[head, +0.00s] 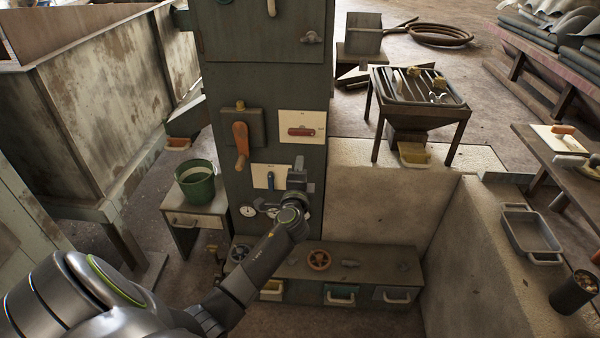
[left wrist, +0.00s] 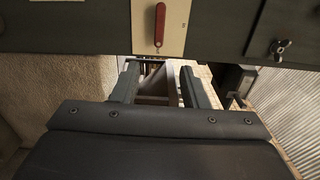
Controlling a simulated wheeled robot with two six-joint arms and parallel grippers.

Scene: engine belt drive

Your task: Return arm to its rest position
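My left arm reaches in from the lower left in the head view. Its gripper (head: 298,172) is in front of the dark green cabinet (head: 285,95), close to the white plate with the blue handle (head: 270,180). In the left wrist view the two fingers of this gripper (left wrist: 160,70) stand apart with nothing held between them. A red handle (left wrist: 160,25) on a pale plate lies beyond the fingertips there; it also shows in the head view (head: 301,132). Part of the cabinet's lower face is hidden behind my arm. My right gripper is not in view.
An orange lever (head: 241,142) sticks out from the cabinet. A low bench with a red valve wheel (head: 319,260) stands below. A green bucket (head: 196,183) is on a small table at left. A rack table (head: 420,90) and concrete walls (head: 385,195) are at right.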

